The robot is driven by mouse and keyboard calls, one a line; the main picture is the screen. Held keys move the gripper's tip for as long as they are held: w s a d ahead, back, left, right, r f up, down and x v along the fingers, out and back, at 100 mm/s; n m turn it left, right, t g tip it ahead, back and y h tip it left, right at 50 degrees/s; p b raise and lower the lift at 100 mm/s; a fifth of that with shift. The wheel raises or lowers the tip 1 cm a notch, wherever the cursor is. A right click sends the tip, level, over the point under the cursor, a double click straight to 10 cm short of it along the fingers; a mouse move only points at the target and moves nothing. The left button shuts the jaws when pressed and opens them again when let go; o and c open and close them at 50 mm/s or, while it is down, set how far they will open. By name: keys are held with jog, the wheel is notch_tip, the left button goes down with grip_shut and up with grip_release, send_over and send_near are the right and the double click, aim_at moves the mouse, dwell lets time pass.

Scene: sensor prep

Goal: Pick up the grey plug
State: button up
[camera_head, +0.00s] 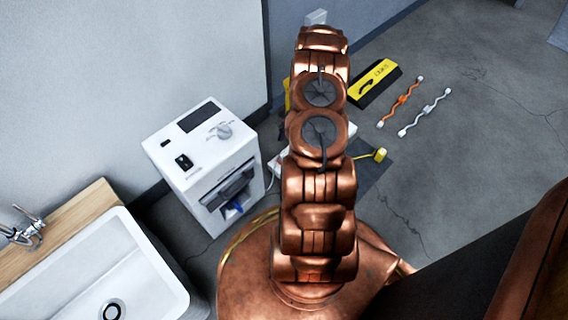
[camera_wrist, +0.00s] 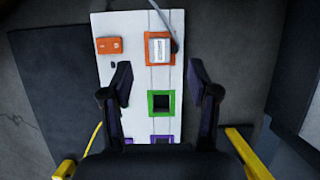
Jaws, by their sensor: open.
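A light grey block (camera_wrist: 160,48), which looks like the grey plug, sits in an orange square frame on a white panel (camera_wrist: 135,84) in the wrist view. A grey cable runs up from it. My gripper (camera_wrist: 164,80) is open, with one dark finger on each side of the panel's framed column. The fingertips lie lower in the picture than the plug, and nothing is between them. A green-framed square opening (camera_wrist: 161,116) shows between the fingers. In the head view my arm hides the plug and most of the panel; the gripper cannot be made out there.
An orange block (camera_wrist: 109,45) lies left of the plug. A purple frame (camera_wrist: 162,139) is partly hidden by my gripper. In the head view, a white machine (camera_head: 185,180) stands left of my arm; a yellow-black case (camera_head: 380,76) and orange and white cables lie right on open floor.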

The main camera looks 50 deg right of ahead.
jog(key=shift+s+f, duration=0.1)
jog(key=shift+f, duration=0.8)
jog(key=shift+b+x, duration=2.15)
jog(key=shift+x, duration=1.25)
jog(key=shift+c, duration=0.2)
grip_shut()
